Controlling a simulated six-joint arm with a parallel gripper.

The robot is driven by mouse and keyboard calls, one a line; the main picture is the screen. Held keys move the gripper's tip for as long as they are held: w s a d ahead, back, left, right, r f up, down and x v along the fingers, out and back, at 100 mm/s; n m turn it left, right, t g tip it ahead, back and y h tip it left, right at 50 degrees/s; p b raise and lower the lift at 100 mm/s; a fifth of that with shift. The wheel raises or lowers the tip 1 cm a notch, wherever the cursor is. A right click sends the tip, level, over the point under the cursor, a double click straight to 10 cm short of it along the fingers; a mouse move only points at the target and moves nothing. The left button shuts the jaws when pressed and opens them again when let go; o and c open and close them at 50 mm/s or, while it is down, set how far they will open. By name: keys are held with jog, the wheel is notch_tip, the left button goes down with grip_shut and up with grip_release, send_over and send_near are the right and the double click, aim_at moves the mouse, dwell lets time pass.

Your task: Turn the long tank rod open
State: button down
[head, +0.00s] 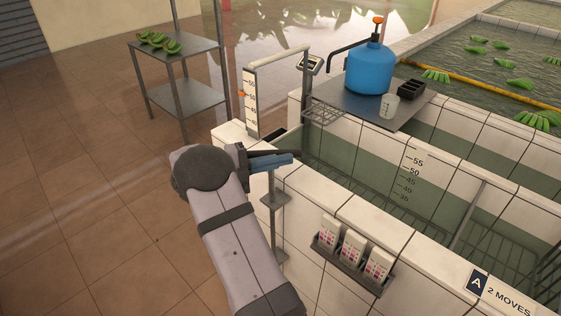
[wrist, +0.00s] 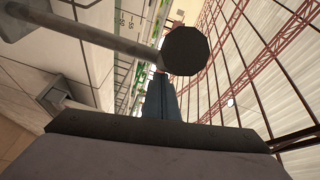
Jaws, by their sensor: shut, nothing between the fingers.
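The long tank rod (head: 273,186) is a thin grey vertical stem on the outer tiled wall of the tank, passing through small brackets. A dark lever (head: 285,152) lies across near its top, mostly behind my gripper. In the wrist view a grey bar (wrist: 110,38) with a dark, many-sided end knob (wrist: 185,50) crosses just beyond my fingertips; it appears to be this lever. My gripper (head: 291,160) has blue fingers, shut and empty, lying alongside the lever. Its fingers (wrist: 160,78) show below the knob; I cannot tell whether they touch it.
A tiled tank wall (head: 345,215) runs to the right, with a rack of white bottles (head: 350,250) and a sign (head: 477,284). A gauge board (head: 250,103) stands behind my gripper. Open floor (head: 80,180) lies left.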

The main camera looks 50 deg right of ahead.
aim_at(286, 152)
jog(key=shift+d+t, duration=0.1)
jog(key=shift+t, duration=0.3)
jog(key=n+t+b, duration=0.2)
jog(key=t, duration=0.1)
jog(key=d+n+t+h+b, duration=0.1)
jog(key=n+t+b, duration=0.1)
jog(key=t, duration=0.1)
jog(key=w+d+n+t+b, duration=0.1)
jog(key=n+t+b, duration=0.1)
jog(key=t+b, duration=0.1)
jog(key=shift+d+f+n, duration=0.1)
jog(key=shift+d+n, duration=0.15)
jog(key=shift+n, duration=0.05)
jog(key=shift+d, duration=0.1)
jog(key=shift+s, duration=0.2)
